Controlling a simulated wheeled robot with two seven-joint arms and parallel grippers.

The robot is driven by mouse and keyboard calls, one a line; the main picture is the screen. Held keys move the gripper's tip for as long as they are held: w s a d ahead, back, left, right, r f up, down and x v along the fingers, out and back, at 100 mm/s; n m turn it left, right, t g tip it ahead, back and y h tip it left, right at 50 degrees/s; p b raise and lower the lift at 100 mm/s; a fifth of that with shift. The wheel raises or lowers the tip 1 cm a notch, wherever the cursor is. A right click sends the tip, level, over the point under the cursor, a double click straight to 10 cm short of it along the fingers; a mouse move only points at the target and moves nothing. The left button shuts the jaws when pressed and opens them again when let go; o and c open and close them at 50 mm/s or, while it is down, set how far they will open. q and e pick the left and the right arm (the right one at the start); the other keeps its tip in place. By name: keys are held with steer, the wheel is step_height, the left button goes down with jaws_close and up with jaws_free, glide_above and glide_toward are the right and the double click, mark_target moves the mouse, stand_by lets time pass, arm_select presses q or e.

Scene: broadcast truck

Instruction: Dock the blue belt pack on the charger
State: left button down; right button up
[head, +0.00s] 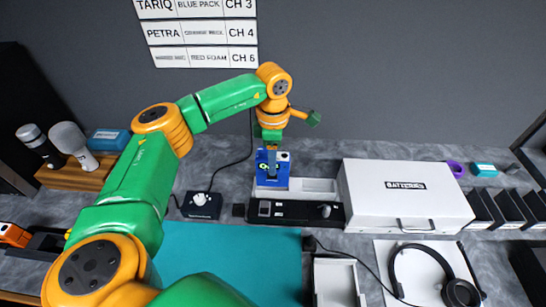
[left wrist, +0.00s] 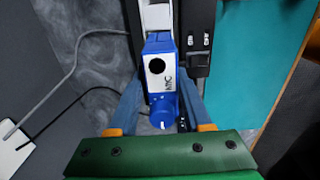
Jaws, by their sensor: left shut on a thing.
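The blue belt pack (head: 265,181) is upright at the left end of the charger (head: 318,187), which has pale bays and a black front strip. My left gripper (head: 271,160) comes down from above and is shut on the pack. In the left wrist view the pack (left wrist: 159,66) shows a white label, a dark round spot and a blue knob, with a finger on each side. Its far end meets the charger's pale slot (left wrist: 157,16). I cannot tell whether it is fully seated. My right gripper is out of view.
A white case (head: 405,192) stands close right of the charger. A small box with a white knob (head: 201,204) and a cable lie to its left. A teal mat (head: 232,258) is in front. A headset (head: 398,270) and an open white tray (head: 337,281) are at front right.

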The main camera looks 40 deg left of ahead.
arm_select(q)
steer(key=shift+f+b, duration=1.95)
steer(key=shift+f, duration=0.7)
steer(key=shift+c, duration=1.3)
jaws_free()
step_height(320, 180, up, 7)
steer(key=shift+d+r+b, duration=0.1)
steer(key=shift+b, duration=0.7)
